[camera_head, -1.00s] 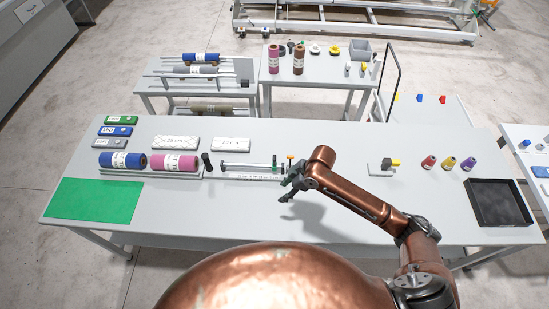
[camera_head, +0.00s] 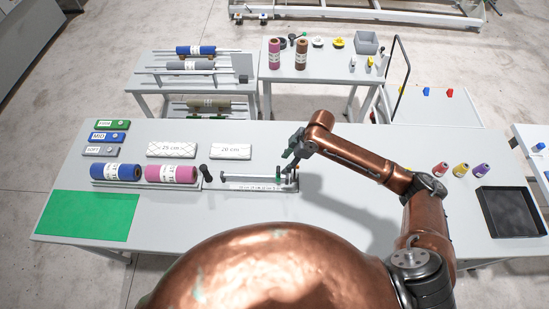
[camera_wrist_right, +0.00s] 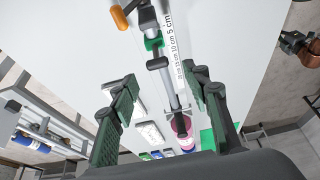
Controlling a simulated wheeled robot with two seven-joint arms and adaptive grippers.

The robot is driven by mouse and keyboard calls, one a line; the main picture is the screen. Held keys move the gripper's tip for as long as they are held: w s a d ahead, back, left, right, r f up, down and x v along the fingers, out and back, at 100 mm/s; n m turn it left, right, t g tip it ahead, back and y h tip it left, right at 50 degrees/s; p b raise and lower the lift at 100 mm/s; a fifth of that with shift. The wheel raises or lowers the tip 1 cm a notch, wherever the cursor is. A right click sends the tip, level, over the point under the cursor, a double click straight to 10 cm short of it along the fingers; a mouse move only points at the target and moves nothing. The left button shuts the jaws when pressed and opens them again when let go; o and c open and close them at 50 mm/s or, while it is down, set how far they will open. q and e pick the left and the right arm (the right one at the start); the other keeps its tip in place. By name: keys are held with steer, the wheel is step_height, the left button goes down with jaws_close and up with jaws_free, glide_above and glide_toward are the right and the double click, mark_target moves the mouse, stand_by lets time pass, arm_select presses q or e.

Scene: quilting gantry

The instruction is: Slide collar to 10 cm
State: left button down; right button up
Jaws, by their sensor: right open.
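A rail fixture (camera_head: 250,178) with a thin rod and a white printed scale lies on the table. In the right wrist view the rod (camera_wrist_right: 172,95) runs lengthwise beside the scale (camera_wrist_right: 180,40), where 10 cm and 5 cm can be read. A green collar-like piece (camera_wrist_right: 153,43) sits on the rod near the 5 cm end, with a dark piece (camera_wrist_right: 157,63) beside it. My right gripper (camera_head: 292,160) is open above the fixture's right end. In the wrist view its fingers (camera_wrist_right: 160,88) appear on either side of the rod, holding nothing. My left gripper is not in view.
Blue (camera_head: 118,172) and pink (camera_head: 171,173) rolls lie left of the fixture. Two white pads (camera_head: 171,150) lie behind. A green mat (camera_head: 88,216) covers the front left. Thread spools (camera_head: 460,170) and a black tray (camera_head: 508,213) stand at the right.

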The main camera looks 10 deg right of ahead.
mark_target(279, 169)
steer(key=x, duration=0.2)
steer(key=p+x, duration=0.1)
steer(key=x, duration=0.3)
steer(key=shift+w+a+f, duration=0.3)
steer(key=shift+w+a, duration=0.05)
steer(key=shift+w, duration=0.05)
steer(key=shift+a+f, duration=0.1)
steer(key=shift+f, duration=0.35)
steer(key=shift+s, duration=0.1)
steer(key=c, duration=0.8)
jaws_close()
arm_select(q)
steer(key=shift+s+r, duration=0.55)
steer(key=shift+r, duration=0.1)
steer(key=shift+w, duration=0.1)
